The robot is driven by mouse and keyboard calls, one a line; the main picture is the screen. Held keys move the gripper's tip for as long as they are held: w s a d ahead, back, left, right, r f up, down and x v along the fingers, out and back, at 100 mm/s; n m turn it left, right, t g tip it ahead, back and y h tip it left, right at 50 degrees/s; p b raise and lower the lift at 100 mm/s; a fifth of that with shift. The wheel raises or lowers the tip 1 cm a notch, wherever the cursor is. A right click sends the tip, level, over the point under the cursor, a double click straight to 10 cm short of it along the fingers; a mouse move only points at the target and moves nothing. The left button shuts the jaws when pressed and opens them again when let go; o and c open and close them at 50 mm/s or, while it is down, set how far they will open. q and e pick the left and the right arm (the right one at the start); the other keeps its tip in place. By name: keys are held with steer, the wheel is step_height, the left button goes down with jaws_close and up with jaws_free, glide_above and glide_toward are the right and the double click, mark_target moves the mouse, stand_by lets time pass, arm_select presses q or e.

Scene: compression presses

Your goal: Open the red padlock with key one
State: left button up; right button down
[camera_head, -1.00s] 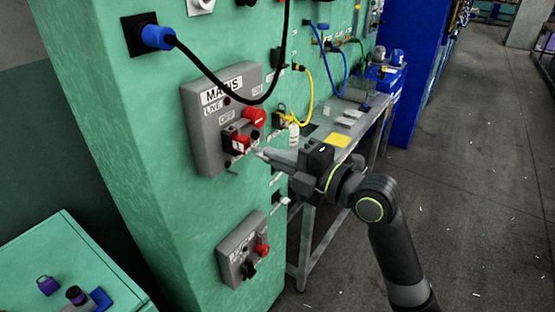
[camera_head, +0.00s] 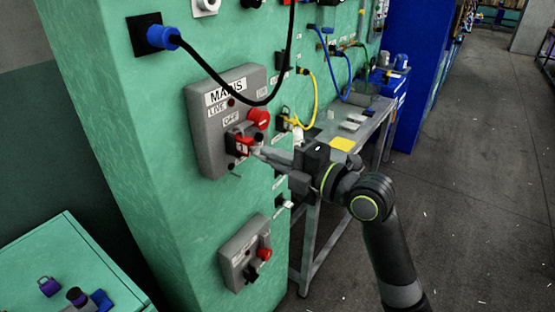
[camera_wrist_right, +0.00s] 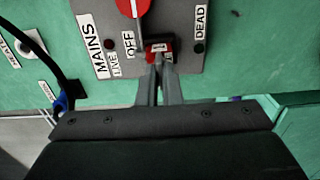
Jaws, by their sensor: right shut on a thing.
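The red padlock (camera_head: 239,147), with a white label, hangs on the grey MAINS switch box (camera_head: 208,140) below its red knob. It also shows in the right wrist view (camera_wrist_right: 166,57), just beyond my fingertips. My right gripper (camera_head: 257,151) reaches in from the right, its fingertips close together right at the padlock. The right wrist view shows the fingers (camera_wrist_right: 158,73) shut, pointing at the padlock's face. Key one is too small and hidden between the fingertips to make out clearly. My left gripper is not in view.
A black cable (camera_head: 215,80) loops from a blue plug across the MAINS box. A second switch box (camera_head: 236,262) sits lower on the green cabinet. A grey bench (camera_head: 365,128) stands behind my right arm. A purple padlock (camera_head: 49,287) lies on the green surface at lower left.

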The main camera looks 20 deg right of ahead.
steer(key=shift+w+a, duration=0.35)
steer(key=shift+w, duration=0.05)
steer(key=c, duration=1.5)
jaws_free()
steer(key=shift+p+v, duration=1.6)
steer(key=shift+v, duration=7.15)
